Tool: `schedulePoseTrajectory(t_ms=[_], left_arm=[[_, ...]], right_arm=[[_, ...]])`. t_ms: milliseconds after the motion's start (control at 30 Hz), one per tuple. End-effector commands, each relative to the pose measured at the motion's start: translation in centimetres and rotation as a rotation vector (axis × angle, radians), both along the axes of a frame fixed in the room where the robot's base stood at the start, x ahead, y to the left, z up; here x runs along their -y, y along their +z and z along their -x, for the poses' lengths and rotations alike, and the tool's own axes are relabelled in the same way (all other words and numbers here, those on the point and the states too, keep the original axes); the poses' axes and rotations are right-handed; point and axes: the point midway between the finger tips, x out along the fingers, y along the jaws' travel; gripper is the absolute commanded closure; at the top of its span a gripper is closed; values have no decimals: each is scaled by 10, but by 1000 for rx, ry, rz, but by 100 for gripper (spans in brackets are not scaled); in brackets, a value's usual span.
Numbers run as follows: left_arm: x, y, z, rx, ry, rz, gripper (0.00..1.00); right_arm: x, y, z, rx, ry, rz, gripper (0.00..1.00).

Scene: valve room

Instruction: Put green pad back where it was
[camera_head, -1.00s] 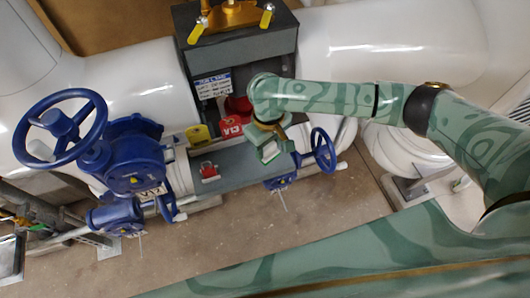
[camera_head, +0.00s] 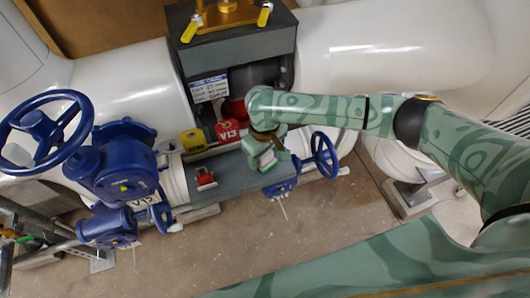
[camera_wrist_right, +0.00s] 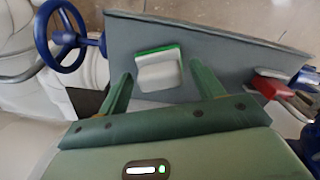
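A small pale block with a green edge, apparently the green pad (camera_wrist_right: 160,70), is on the grey shelf (camera_wrist_right: 225,62) in the right wrist view. My right gripper (camera_wrist_right: 162,82) is open, with a finger on either side of the pad and a visible gap to each. I cannot tell whether the pad rests flat or touches anything but the shelf. In the head view my right gripper (camera_head: 266,155) is low over the right part of the shelf (camera_head: 232,172). There the pad is hard to tell from the gripper. My left gripper is not in view.
A red padlock-like item (camera_head: 205,178) sits on the shelf's left part. Yellow (camera_head: 193,140) and red (camera_head: 228,131) tagged items stand behind the shelf. A blue handwheel (camera_head: 323,154) is close on the right, and a large blue valve (camera_head: 122,168) on the left.

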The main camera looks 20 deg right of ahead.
Motion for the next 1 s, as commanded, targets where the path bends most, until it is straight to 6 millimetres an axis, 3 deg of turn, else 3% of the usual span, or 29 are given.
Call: schedulePoseTrajectory(t_ms=[267,700,1000], left_arm=[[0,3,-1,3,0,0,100],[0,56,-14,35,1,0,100],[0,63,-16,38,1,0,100]], right_arm=[[0,8,0,2,0,0,33],[0,105,-1,4,0,-1,33],[0,123,0,-1,0,0,33]])
